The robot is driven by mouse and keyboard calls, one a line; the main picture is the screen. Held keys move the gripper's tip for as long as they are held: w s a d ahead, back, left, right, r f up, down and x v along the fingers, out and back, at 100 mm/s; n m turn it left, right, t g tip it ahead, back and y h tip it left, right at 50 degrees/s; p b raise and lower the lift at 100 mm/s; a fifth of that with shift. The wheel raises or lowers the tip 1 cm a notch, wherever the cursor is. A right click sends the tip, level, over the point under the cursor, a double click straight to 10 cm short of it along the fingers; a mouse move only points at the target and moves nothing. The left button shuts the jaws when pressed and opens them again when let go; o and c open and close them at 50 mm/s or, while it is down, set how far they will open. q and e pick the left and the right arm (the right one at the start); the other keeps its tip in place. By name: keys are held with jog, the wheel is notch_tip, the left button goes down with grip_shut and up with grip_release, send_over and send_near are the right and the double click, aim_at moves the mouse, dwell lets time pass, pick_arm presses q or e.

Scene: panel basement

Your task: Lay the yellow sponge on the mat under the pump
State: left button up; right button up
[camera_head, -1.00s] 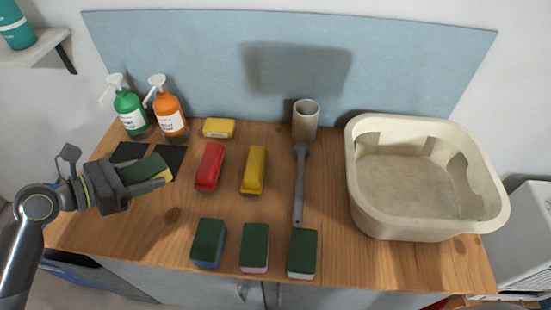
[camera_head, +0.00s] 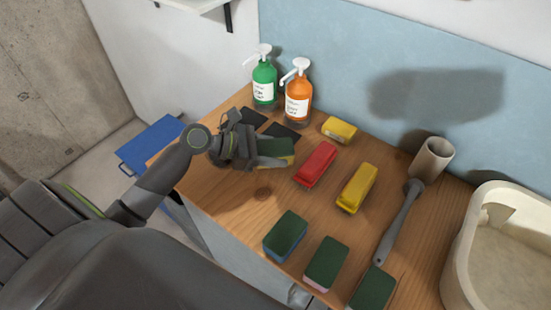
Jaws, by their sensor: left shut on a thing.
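My left gripper (camera_head: 277,153) is shut on the yellow sponge (camera_head: 274,147), which has a dark green top. It holds the sponge just on the near side of two black mats. One mat (camera_head: 252,117) is by the green pump bottle (camera_head: 264,84), the other mat (camera_head: 282,131) by the orange pump bottle (camera_head: 298,96). My arm and the sponge hide part of the mats' near edges. I cannot tell whether the sponge touches the wooden top. My right gripper is not in view.
A yellow block (camera_head: 339,130), a red stapler-like item (camera_head: 316,164) and a yellow one (camera_head: 357,187) lie to the right. Several green-topped sponges (camera_head: 286,235) line the front edge. A grey brush (camera_head: 399,220), a beige cup (camera_head: 433,158) and a cream basin (camera_head: 505,250) are farther right.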

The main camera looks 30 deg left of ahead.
pick_arm(q)
jog(key=shift+f, duration=1.4)
jog(key=shift+f, duration=0.15)
jog(key=o, duration=0.9)
jog(key=shift+o, duration=0.2)
